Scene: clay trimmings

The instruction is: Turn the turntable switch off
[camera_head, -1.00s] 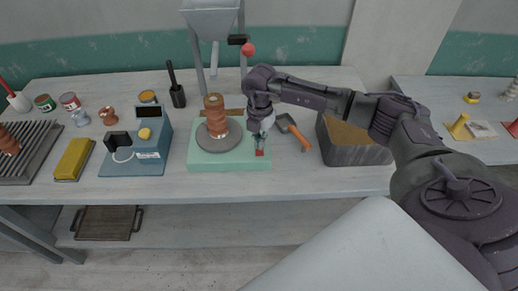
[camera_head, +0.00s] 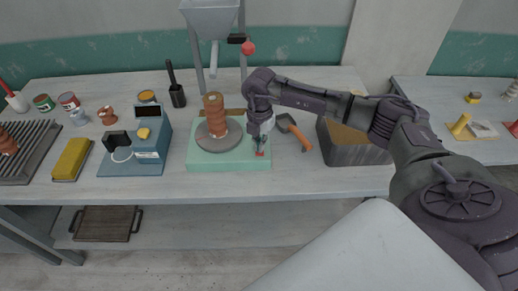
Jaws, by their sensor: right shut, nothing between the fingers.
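The turntable (camera_head: 205,159) is a pale green box with a round grey wheel on the bench. A brown ridged clay pot (camera_head: 214,117) stands on the wheel. A small red switch (camera_head: 260,154) sits at the box's front right corner. My right gripper (camera_head: 260,146) is shut and points down at the switch, its tips at or just above it; I cannot tell whether they touch. The gripper partly hides the switch, and its on or off position is too small to tell. My left gripper is not in view.
A hammer (camera_head: 299,137) with an orange handle lies right of the turntable, then a grey bin (camera_head: 353,155). A blue scale-like device (camera_head: 138,159) stands to the left. A hopper (camera_head: 211,19) on posts rises behind. The bench front before the turntable is clear.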

